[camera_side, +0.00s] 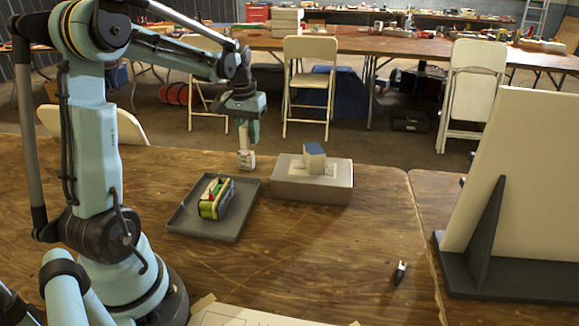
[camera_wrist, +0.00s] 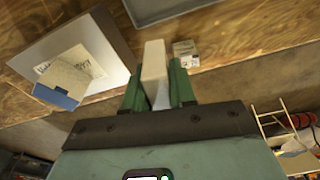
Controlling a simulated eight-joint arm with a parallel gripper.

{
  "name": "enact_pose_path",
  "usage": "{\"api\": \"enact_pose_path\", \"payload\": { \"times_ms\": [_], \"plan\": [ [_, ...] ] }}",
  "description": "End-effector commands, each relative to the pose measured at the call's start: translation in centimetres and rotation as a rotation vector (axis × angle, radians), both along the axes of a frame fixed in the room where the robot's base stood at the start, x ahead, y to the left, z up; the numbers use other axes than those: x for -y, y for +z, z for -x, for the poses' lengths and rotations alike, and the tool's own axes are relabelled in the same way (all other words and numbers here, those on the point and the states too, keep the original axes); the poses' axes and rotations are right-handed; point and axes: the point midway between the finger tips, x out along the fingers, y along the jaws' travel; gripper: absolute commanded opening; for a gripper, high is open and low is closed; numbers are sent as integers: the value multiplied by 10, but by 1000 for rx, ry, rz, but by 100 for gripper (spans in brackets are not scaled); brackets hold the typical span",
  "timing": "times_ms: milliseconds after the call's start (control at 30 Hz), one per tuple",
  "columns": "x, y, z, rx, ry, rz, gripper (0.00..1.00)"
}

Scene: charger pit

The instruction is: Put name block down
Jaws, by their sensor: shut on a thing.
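My gripper (camera_side: 247,134) is above the back edge of the wooden table, pointing down. Its green fingers are shut on a plain pale block, which I take to be the name block (camera_wrist: 154,62); it sticks out past the fingertips in the wrist view (camera_wrist: 158,88). No writing shows on its visible face. A small white printed box (camera_side: 247,161) is just below the held block in the side view; in the wrist view it is right of it (camera_wrist: 187,52). I cannot tell whether the block touches this box.
A grey box (camera_side: 300,190) right of my gripper carries a white paper sheet and a blue-and-white block (camera_side: 315,158). A dark tray (camera_side: 188,218) in front holds a green-yellow item (camera_side: 216,198). A small black-and-white object (camera_side: 400,272) lies front right. The middle table is clear.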

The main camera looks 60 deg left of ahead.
Motion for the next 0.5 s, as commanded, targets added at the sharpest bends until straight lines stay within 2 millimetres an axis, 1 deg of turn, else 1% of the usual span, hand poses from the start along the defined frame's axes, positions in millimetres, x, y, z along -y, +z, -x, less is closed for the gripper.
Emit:
{"api": "enact_pose_path", "payload": {
  "times_ms": [33,100,200,333,467,500],
  "plan": [
    [-17,-1,8,0,47,0,0],
    [-34,-1,16,0,96,0,0],
    [-50,-2,25,0,142,0,0],
    [-63,-6,32,0,169,0,0],
    [-82,-18,41,0,174,0,0],
    [-89,-23,45,0,175,0,0]
  ]
}}
